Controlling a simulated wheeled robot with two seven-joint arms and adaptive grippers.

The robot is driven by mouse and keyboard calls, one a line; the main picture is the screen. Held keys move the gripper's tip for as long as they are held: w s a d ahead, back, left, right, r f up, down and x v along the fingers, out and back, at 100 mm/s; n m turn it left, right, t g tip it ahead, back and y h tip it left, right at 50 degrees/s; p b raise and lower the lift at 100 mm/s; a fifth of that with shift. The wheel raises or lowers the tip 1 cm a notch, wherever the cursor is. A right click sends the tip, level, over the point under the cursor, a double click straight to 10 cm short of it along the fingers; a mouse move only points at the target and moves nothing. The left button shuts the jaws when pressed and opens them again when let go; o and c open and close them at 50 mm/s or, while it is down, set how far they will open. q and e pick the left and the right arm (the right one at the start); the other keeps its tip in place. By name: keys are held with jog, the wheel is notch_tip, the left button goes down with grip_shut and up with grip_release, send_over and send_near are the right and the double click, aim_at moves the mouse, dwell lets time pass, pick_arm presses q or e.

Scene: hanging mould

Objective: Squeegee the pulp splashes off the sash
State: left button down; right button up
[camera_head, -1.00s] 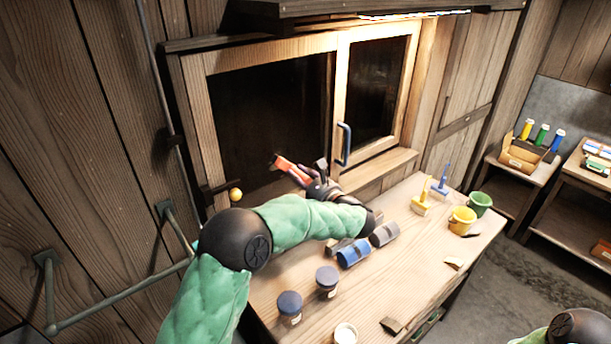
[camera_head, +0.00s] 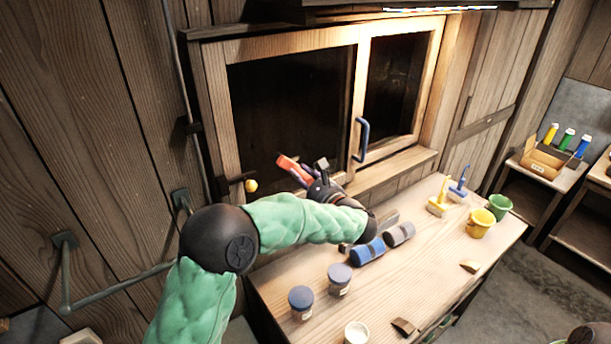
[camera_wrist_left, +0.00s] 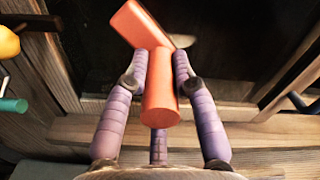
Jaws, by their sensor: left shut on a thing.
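The orange-red squeegee (camera_head: 290,168) is held in front of the lower part of the dark left window pane (camera_head: 290,110). My left gripper (camera_head: 308,175) is shut on it. In the left wrist view its round handle (camera_wrist_left: 160,95) sits between the purple fingers, and its wider head (camera_wrist_left: 138,22) is beyond, against the dark glass; I cannot tell if it touches. The wooden sash (camera_head: 362,95) with a blue pull handle (camera_head: 361,139) is right of the squeegee. No pulp splashes can be made out. My right gripper is not in view.
The workbench (camera_head: 400,270) below the window carries blue and grey rolls (camera_head: 368,251), two lidded jars (camera_head: 301,302), a yellow squeegee (camera_head: 438,203), a blue one (camera_head: 459,183), and yellow and green buckets (camera_head: 480,222). A yellow knob (camera_head: 251,186) is beside the frame's lower left.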

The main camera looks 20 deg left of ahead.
pick_arm(q)
jog(key=shift+r, duration=0.75)
jog(key=w+d+p, duration=0.2)
jog(key=w+d, duration=0.4)
jog(key=w, duration=0.4)
dwell(0.6)
jog(key=shift+s+f, duration=0.1)
jog(key=shift+b+v, duration=0.3)
jog(key=shift+v, duration=2.7)
